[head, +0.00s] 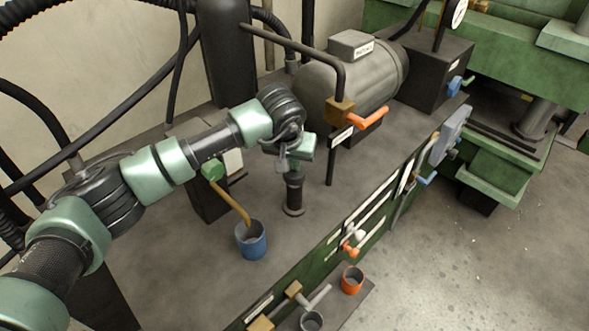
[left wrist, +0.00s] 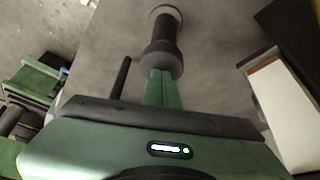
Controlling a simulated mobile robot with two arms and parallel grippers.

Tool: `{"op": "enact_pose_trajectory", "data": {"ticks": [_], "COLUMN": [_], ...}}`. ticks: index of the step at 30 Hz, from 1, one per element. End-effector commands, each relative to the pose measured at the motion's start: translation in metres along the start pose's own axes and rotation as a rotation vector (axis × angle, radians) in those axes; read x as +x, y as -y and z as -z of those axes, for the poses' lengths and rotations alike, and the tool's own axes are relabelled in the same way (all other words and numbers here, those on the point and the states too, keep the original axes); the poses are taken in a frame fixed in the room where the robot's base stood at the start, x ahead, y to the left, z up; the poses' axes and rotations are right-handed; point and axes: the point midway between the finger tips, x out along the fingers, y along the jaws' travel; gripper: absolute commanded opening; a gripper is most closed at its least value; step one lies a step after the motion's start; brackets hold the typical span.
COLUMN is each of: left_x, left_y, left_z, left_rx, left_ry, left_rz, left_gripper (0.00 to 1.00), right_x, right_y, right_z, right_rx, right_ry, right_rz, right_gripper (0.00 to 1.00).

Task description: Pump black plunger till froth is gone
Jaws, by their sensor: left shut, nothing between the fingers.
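The black plunger (head: 294,196) stands upright on the grey bench top, with a wider knob and a round base. My left gripper (head: 296,166) is shut and empty, pointing down right over the plunger's top. In the left wrist view its green fingers (left wrist: 161,86) end at the knob of the plunger (left wrist: 162,48); I cannot tell whether they touch it. A blue cup (head: 251,241) stands to the left of the plunger under a tan spout (head: 233,203). I cannot make out any froth. My right gripper is not in view.
A grey motor (head: 352,80) and a pipe with an orange lever (head: 368,118) stand behind the plunger. An orange cup (head: 352,280) and a grey cup (head: 311,321) sit on a lower ledge in front. The bench between plunger and front edge is clear.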

Motion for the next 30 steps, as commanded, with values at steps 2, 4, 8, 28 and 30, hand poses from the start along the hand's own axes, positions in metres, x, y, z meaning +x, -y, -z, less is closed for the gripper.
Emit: {"op": "enact_pose_trajectory", "data": {"ticks": [2,4,8,28,30], "left_x": [0.01,0.014,0.012,-0.036,-0.038], "left_y": [0.0,0.0,0.0,0.0,0.0], "left_z": [-0.007,-0.008,-0.008,0.014,0.015], "left_rx": [0.0,0.0,0.0,0.001,0.0], "left_ry": [0.009,0.009,0.011,0.007,0.007], "left_rz": [0.002,0.002,0.001,0.002,0.002], "left_gripper": [0.0,0.0,0.0,0.0,0.0], "right_x": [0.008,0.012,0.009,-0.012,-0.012], "right_y": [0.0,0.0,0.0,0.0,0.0], "right_z": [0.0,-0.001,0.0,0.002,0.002], "right_rx": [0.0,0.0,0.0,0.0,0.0], "right_ry": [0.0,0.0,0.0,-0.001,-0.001], "right_rz": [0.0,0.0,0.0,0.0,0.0], "right_gripper": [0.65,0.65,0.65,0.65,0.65]}}
